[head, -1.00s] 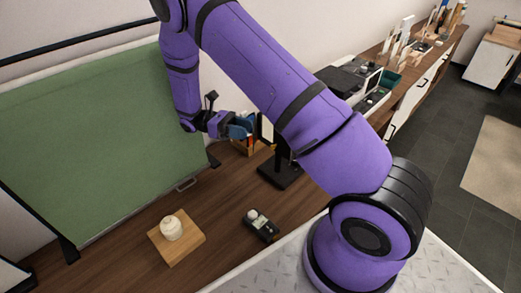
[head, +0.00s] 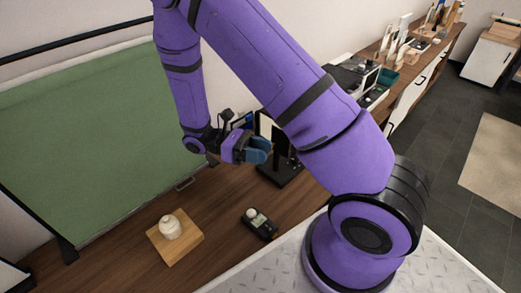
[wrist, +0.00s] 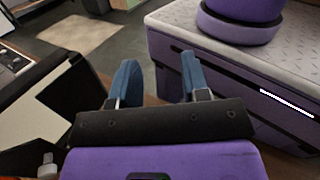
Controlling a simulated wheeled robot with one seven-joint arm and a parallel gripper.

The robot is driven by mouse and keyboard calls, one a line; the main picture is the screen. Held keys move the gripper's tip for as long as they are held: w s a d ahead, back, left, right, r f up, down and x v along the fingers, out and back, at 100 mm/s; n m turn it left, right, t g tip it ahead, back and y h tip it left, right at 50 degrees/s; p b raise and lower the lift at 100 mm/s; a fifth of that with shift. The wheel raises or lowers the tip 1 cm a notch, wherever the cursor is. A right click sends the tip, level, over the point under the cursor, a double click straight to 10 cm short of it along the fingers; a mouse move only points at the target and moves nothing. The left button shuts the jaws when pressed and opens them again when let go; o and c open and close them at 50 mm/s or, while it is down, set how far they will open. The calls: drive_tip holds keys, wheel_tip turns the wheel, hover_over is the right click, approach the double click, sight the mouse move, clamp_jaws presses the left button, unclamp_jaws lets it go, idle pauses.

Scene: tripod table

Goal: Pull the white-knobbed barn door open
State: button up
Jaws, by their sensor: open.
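I cannot make out a barn door with a white knob in either view.
A cream jar (head: 170,227) stands on a wooden block (head: 183,246) on the brown table. A small black device (head: 258,223) lies to its right. A black stand (head: 282,172) is close to my gripper. A cluttered counter (head: 420,62) runs along the back right.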

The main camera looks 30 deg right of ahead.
drive_tip(key=shift+c, duration=0.3)
drive_tip(key=shift+d+f, duration=0.15)
clamp_jaws()
drive_tip(key=w+d+r+n+t+y, duration=0.3)
drive_tip(key=w+d+r+t+y, duration=0.7)
drive_tip(key=t+y, duration=0.55)
drive_tip(key=s+x, duration=0.1)
drive_tip(key=x, duration=0.8)
drive_tip(key=shift+d+f, duration=0.25)
drive_tip(key=shift+f, duration=0.3)
idle(0.3)
